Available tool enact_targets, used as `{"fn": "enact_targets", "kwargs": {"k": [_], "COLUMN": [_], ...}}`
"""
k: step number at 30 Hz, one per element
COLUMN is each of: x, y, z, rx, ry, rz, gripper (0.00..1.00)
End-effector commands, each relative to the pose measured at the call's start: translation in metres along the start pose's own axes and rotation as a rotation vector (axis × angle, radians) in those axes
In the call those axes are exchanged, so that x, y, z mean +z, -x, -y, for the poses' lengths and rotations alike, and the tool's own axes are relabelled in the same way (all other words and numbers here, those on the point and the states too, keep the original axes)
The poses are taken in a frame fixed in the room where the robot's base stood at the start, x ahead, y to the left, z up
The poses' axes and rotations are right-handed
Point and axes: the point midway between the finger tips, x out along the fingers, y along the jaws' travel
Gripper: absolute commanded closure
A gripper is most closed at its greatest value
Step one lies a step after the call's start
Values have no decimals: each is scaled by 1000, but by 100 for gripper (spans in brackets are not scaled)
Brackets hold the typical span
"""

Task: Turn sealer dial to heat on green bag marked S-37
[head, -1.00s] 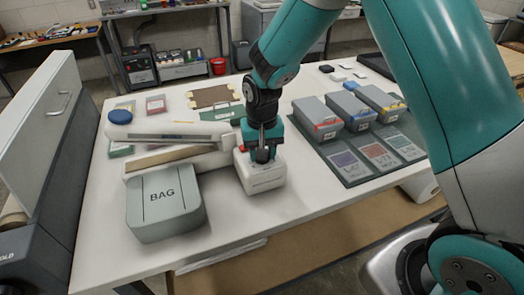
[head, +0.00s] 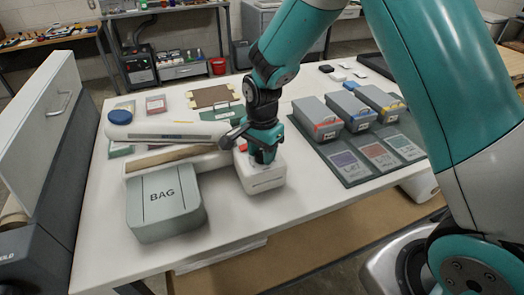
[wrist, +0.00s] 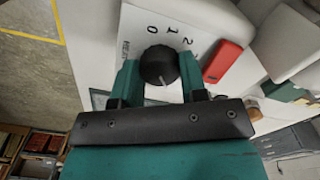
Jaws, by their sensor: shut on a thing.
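The white control box of the sealer (head: 262,184) sits mid-table beside its long white bar (head: 165,132). Its black round dial (wrist: 158,66) shows in the wrist view, with the figures 0, 1 and 2 around it. A pale line marks the dial's lower part. My gripper (wrist: 158,75) is shut on the dial, one teal finger on each side. In the head view my gripper (head: 263,156) hides the dial. A green flat piece (head: 222,113) lies behind the sealer; I cannot read any S-37 mark.
On the right, several lidded grey boxes (head: 318,115) stand by a dark mat (head: 350,180) with coloured cards. A red block (wrist: 228,62) sits beside the dial. The table's front middle is clear.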

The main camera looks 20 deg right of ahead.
Motion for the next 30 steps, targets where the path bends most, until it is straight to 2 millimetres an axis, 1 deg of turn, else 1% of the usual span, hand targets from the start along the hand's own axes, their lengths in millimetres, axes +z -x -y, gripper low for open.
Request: {"fn": "enact_targets", "kwargs": {"k": [9, 24, 25, 26, 30], "x": [0, 0, 0, 0, 0], "y": [2, 2, 2, 2, 1], "z": [2, 2, 2, 2, 1], "rx": [-5, -6, -6, -6, -4], "ry": [-105, -122, -122, -122, -122], "rz": [0, 0, 0, 0, 0], "gripper": [84, 84, 56, 50, 50]}}
